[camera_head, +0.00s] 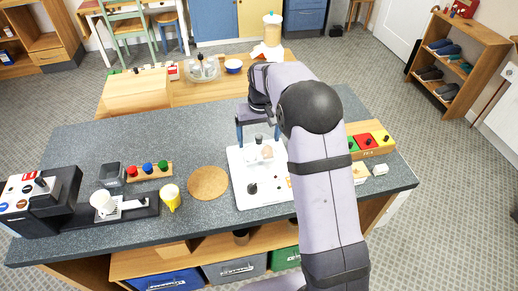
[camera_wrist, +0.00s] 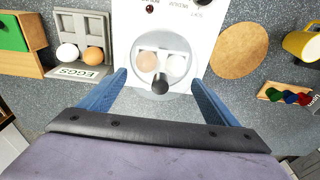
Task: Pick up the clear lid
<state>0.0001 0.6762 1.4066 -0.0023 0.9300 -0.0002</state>
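The clear lid (camera_wrist: 184,47) is a round, see-through dome with a black knob, sitting on a white appliance (camera_wrist: 124,15). A brown egg (camera_wrist: 147,62) and a white egg (camera_wrist: 176,64) show through it. In the head view the lid (camera_head: 259,158) is on the white appliance (camera_head: 250,199), partly behind my arm. My gripper (camera_wrist: 158,79) is open and empty, its blue fingers spread wide on either side of the lid's knob. In the head view my gripper (camera_head: 258,138) points down at the lid from the far side. I cannot tell its exact height above the lid.
A grey tray marked EGGS (camera_wrist: 82,72) holds a white and a brown egg. A round cork mat (camera_head: 208,183) lies beside the appliance, with a yellow cup (camera_head: 171,197) past it. A coffee machine (camera_head: 38,200) stands far left. The counter's back left is clear.

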